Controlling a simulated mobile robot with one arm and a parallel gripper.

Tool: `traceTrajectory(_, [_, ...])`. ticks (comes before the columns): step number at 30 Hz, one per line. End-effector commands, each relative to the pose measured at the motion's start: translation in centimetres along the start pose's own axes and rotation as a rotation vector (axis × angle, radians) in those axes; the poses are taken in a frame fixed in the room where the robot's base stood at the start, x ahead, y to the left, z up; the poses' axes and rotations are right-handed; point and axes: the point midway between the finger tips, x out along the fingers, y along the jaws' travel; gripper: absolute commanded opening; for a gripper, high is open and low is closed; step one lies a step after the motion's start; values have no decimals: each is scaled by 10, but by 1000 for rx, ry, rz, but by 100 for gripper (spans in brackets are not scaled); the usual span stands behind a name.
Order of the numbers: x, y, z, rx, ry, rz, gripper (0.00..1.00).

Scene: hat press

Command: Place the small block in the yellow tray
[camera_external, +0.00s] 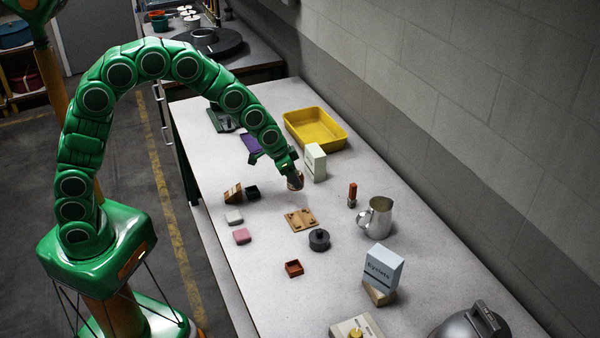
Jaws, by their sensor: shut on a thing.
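The yellow tray (328,145) sits on the far part of the table against the wall side, and its inside looks empty. My gripper (295,182) is low over the middle of the table, nearer the camera than the tray and to its left. It is shut on a small brownish block (297,185). The fingers partly cover this block, and I cannot tell whether it touches the table.
A pale green-white box (315,161) stands between my gripper and the tray. A wooden board (301,219), a dark round weight (319,240), a red-handled item (352,194) and a metal pitcher (377,217) stand nearer the camera. Several small blocks lie left.

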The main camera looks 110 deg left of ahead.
Motion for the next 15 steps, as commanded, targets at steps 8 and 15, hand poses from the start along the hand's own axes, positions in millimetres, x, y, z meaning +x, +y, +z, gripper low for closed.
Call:
traceTrajectory(8, [-44, 2, 11, 0, 2, 0, 21])
traceTrajectory(15, [-71, 5, 36, -2, 3, 0, 21])
